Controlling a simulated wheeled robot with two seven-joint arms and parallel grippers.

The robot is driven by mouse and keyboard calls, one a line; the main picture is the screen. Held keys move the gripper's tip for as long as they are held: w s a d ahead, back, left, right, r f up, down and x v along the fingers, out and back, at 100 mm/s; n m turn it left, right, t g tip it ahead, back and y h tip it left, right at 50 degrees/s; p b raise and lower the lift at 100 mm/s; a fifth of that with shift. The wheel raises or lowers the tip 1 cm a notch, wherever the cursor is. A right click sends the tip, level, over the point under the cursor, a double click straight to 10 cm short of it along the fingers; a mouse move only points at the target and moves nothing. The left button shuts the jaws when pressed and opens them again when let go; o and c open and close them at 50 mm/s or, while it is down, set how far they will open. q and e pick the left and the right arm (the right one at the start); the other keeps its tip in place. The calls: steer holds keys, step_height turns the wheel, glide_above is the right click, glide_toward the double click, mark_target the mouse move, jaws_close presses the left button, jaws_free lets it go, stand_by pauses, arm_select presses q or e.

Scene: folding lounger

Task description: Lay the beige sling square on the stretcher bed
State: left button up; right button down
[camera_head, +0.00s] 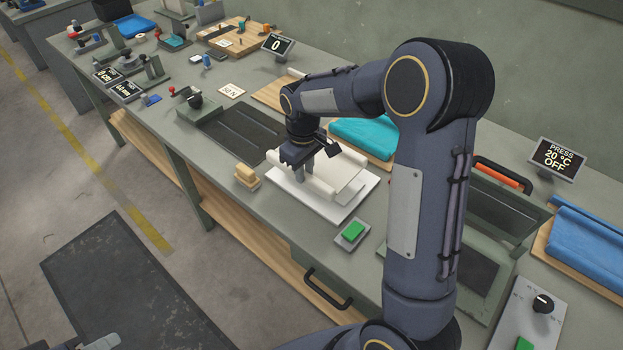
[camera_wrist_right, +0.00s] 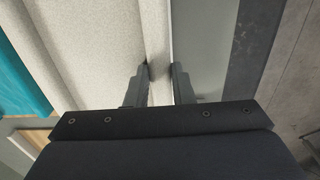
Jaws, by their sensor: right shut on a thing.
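The beige sling (camera_head: 338,176), a cream cloth piece with thick rounded edges, is at a white flat plate (camera_head: 346,208) on the bench; I cannot tell if this plate is the stretcher bed. My right gripper (camera_head: 304,172) points down at the sling's left rounded edge and is shut on it. In the right wrist view the fingertips (camera_wrist_right: 160,76) are on either side of the sling's pale edge strip (camera_wrist_right: 155,30). The gripper hides part of that edge. A grey part at the lower left corner (camera_head: 95,342) seems to be my left gripper, mostly cut off.
A teal folded cloth (camera_head: 365,136) lies behind on a board. A press with an orange handle (camera_head: 497,173) is to the right. A dark recessed tray (camera_head: 243,132) lies left.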

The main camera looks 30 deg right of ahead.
steer(key=shift+s+d+f, duration=0.1)
steer(key=shift+d+f, duration=0.4)
steer(key=shift+f, duration=0.05)
steer(key=f, duration=0.3)
steer(key=shift+s+d+f, duration=0.15)
steer(key=shift+d, duration=0.15)
steer(key=shift+f, duration=0.3)
steer(key=shift+f, duration=0.15)
steer(key=c, duration=1.3)
jaws_free()
steer(key=shift+o, duration=0.2)
